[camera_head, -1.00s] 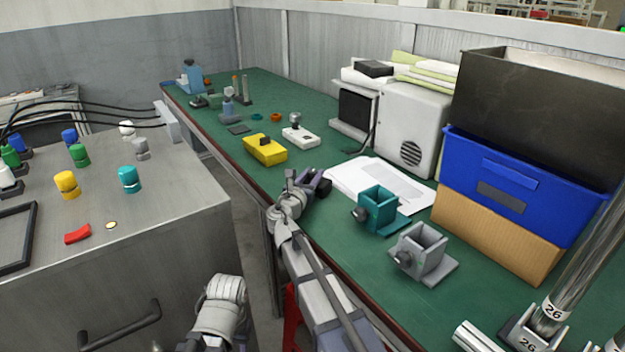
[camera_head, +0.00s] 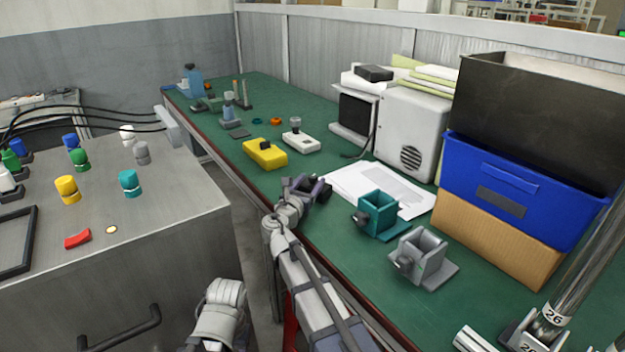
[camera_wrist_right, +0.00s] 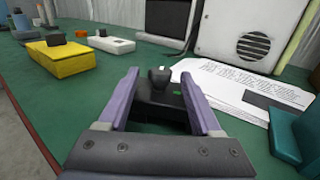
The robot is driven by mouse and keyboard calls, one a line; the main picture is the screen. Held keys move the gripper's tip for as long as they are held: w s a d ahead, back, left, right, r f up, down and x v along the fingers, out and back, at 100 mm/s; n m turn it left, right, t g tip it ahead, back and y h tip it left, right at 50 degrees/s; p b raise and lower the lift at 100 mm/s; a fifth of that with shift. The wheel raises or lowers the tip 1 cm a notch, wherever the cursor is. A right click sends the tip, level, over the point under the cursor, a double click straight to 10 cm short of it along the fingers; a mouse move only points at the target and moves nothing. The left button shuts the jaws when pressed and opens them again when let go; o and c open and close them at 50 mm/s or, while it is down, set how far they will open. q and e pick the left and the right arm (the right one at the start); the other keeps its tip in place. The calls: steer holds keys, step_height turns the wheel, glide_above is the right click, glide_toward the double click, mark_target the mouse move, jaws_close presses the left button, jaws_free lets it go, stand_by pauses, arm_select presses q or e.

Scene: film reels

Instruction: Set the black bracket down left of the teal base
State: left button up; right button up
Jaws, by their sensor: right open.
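The black bracket (camera_head: 321,192) sits on the green bench, left of the teal base (camera_head: 378,213). My right gripper (camera_head: 306,188) is at the bracket and partly covers it in the head view. In the right wrist view my right gripper (camera_wrist_right: 160,76) is open, with its two purple fingers on either side of the black bracket (camera_wrist_right: 160,108). The teal base (camera_wrist_right: 294,140) shows at the right edge there. My left gripper is not in view.
A grey base (camera_head: 425,258) stands right of the teal one. White papers (camera_head: 360,180) lie behind. A yellow box (camera_head: 265,154) and a white switch box (camera_head: 300,141) sit farther along the bench. A blue bin (camera_head: 520,185) is at right. The bench's front edge (camera_head: 335,265) runs under my arm.

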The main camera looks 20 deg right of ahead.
steer(key=v, duration=1)
